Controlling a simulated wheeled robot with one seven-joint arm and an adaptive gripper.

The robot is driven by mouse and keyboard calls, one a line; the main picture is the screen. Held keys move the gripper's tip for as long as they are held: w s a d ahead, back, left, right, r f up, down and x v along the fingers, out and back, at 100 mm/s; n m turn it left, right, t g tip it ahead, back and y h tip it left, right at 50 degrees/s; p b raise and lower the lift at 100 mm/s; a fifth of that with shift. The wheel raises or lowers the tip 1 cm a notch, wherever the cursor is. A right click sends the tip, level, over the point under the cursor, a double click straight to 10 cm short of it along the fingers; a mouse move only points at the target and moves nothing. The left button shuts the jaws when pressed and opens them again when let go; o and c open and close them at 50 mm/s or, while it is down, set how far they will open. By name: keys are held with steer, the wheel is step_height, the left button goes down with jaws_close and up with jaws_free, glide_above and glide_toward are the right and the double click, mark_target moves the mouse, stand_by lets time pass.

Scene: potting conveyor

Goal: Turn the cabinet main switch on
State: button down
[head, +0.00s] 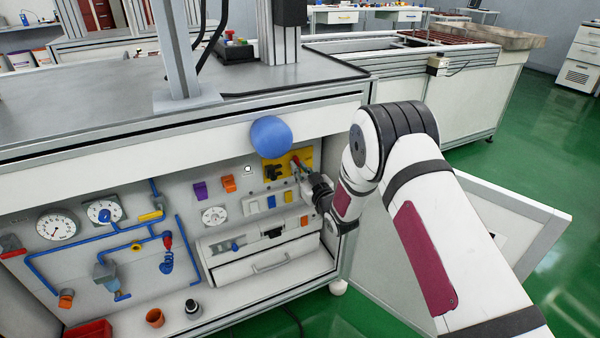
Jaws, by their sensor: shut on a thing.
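The cabinet main switch is on a yellow plate (304,154) at the upper right of the cabinet's inner panel. A black part (273,172) shows on the plate's left side. My gripper (298,167) reaches in from the right, with its fingers at the right part of the plate. It is shut on the switch's handle, where a small red part shows at the fingertips. The fingers cover most of the handle, so I cannot tell its exact angle.
A blue ball (271,137) stands out just above the yellow plate. The open cabinet door (520,208) is at the right, behind my arm. Gauges (57,225) and blue pipes fill the panel's left side. A drawer (265,262) is below.

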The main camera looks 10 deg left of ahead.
steer(key=shift+m, duration=0.7)
steer(key=c, duration=1.6)
jaws_free()
steer(key=v, duration=1.2)
